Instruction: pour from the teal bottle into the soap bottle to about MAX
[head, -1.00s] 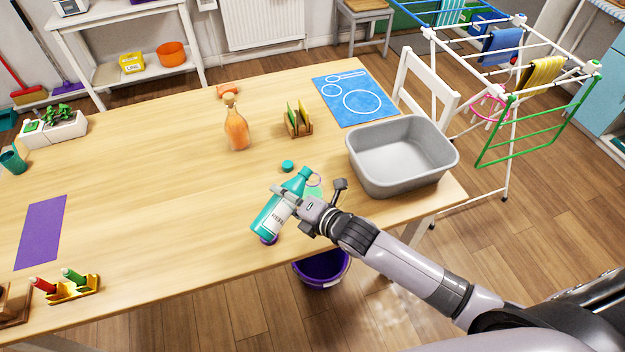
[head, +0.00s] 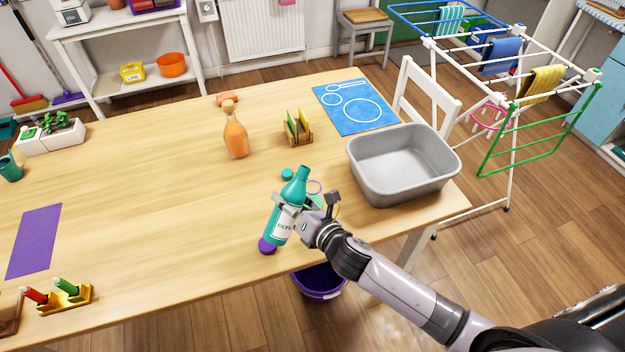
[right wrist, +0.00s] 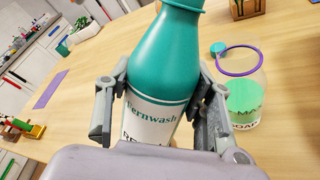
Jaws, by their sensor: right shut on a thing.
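The teal bottle (head: 283,215) with a white label is held above the table, leaning slightly to the right in the head view. My right gripper (head: 292,206) is shut around its body; both fingers flank the bottle (right wrist: 162,75) in the right wrist view. The soap bottle (right wrist: 243,103) is clear, with a purple ring at its open top and green liquid in its lower part. It stands right of the teal bottle, apart from it, and is partly hidden by my gripper in the head view (head: 316,197). My left gripper is out of view.
A teal cap (head: 288,174) lies behind the bottles, and a purple round thing (head: 267,246) is below the teal bottle. A grey basin (head: 367,184) stands to the right, an orange bottle (head: 235,138) behind.

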